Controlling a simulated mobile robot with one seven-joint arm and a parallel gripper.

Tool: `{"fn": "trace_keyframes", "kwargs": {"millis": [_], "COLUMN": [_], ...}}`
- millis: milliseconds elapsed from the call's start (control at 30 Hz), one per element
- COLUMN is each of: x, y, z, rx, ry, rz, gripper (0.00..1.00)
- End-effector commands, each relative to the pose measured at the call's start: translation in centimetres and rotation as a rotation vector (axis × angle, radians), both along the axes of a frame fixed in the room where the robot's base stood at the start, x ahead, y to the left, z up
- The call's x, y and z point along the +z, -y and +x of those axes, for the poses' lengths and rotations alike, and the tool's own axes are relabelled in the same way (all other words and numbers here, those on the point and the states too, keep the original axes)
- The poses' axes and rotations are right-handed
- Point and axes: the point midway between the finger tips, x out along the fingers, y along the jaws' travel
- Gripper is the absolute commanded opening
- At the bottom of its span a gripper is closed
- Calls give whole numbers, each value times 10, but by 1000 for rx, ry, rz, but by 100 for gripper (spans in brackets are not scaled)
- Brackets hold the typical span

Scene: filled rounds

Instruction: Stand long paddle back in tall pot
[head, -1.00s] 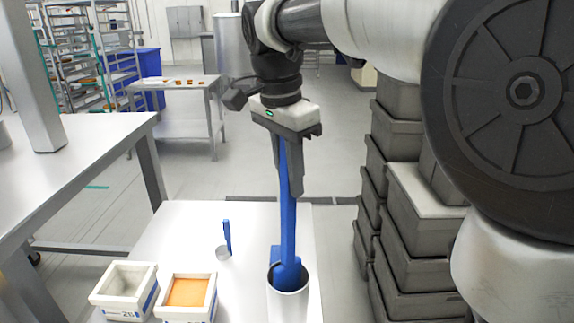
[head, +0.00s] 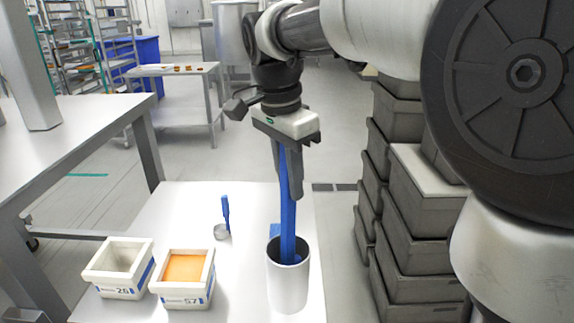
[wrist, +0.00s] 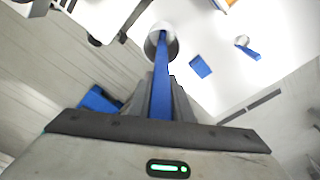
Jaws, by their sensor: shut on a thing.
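My gripper (head: 288,190) is shut on the long blue paddle (head: 288,222), near the paddle's upper part. The paddle hangs nearly upright, and its lower end is inside the mouth of the tall pot (head: 288,290), a light metal cylinder standing on the white table. The pot's wall hides the paddle's bottom, so I cannot tell whether it touches the floor of the pot. In the wrist view the paddle (wrist: 160,85) runs from between the fingers down into the round pot (wrist: 153,42).
A small scoop with a blue handle (head: 226,210) stands left of the pot. A flat blue piece (head: 275,230) lies behind the pot. Two white tubs, one empty (head: 105,285) and one with orange filling (head: 165,296), sit front left. Stacked grey crates (head: 420,220) rise at right.

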Motion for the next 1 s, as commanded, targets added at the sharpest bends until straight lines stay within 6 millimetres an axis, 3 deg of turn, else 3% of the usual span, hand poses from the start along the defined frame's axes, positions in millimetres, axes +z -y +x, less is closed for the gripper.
{"fn": "trace_keyframes", "kwargs": {"millis": [1000], "x": [-12], "y": [0], "z": [0], "rx": [0], "ry": [0], "rz": [0], "gripper": [0]}}
